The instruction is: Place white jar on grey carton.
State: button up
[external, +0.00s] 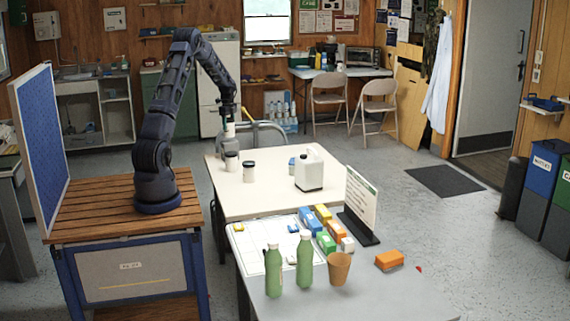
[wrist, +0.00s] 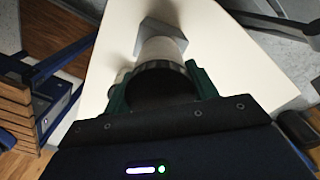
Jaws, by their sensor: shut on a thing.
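My gripper (external: 229,117) points down over the far left part of the white table. It is shut on the white jar (external: 229,130), which looks upright. In the wrist view my gripper (wrist: 160,88) has its green fingers on either side of the jar's dark top, and the jar's white body (wrist: 162,50) shows beyond. The grey carton (wrist: 150,32) shows past the jar's lower end, partly covered by it. I cannot tell whether the jar touches the carton.
A white jug (external: 309,170) stands to the right. Green bottles (external: 274,268), a brown cup (external: 339,268) and several coloured boxes crowd the near table.

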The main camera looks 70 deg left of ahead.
aim_at(229, 128)
jog(key=shift+f, duration=1.4)
jog(key=shift+f, duration=0.15)
jog(key=o, duration=1.2)
notch_tip(229, 128, up, 12)
jog(key=shift+r, duration=0.2)
